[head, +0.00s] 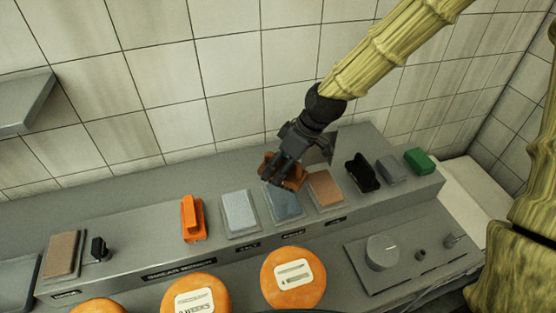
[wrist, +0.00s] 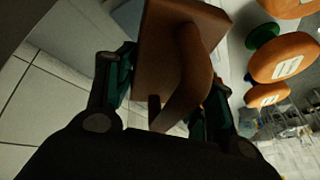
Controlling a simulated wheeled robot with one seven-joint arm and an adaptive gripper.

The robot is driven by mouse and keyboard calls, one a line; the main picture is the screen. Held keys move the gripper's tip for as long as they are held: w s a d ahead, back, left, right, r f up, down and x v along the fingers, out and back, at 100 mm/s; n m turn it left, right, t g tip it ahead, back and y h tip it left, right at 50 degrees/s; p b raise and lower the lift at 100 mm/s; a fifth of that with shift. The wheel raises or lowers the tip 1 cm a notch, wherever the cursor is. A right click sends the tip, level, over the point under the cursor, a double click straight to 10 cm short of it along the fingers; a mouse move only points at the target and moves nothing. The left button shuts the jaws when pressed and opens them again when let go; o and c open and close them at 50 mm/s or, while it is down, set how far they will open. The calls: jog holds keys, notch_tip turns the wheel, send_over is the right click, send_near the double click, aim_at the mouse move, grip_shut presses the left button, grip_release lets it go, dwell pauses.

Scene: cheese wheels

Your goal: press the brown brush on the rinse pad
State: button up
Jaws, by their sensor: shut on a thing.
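My gripper (head: 285,172) is shut on the brown brush (head: 296,178), which hangs over the back part of the blue-grey pad (head: 283,205). In the wrist view the brush (wrist: 168,45) shows its flat block and curved handle, with the handle between the dark green fingers (wrist: 165,95). I cannot tell whether the brush touches the pad. A pale grey pad (head: 240,212) lies left of the blue-grey one and a tan pad (head: 325,188) right of it. Their small labels are too blurred to read surely, so I cannot tell which is the rinse pad.
An orange brush (head: 193,220) stands left of the pads. A black holder (head: 362,172), a grey block (head: 391,168) and a green block (head: 420,161) stand right. Orange cheese wheels (head: 293,297) are in front. A tiled wall (head: 170,120) rises behind.

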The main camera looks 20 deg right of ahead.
jog(key=shift+d+f+b, duration=0.1)
jog(key=shift+f+b, duration=2.25)
jog(key=shift+f, duration=0.55)
jog(key=shift+s+f, duration=0.2)
jog(key=shift+f, duration=0.3)
dwell(0.6)
jog(key=shift+r, duration=0.1)
jog(key=shift+w+r+p, duration=0.1)
jog(key=shift+r+p, duration=2.7)
jog(key=shift+r, duration=0.65)
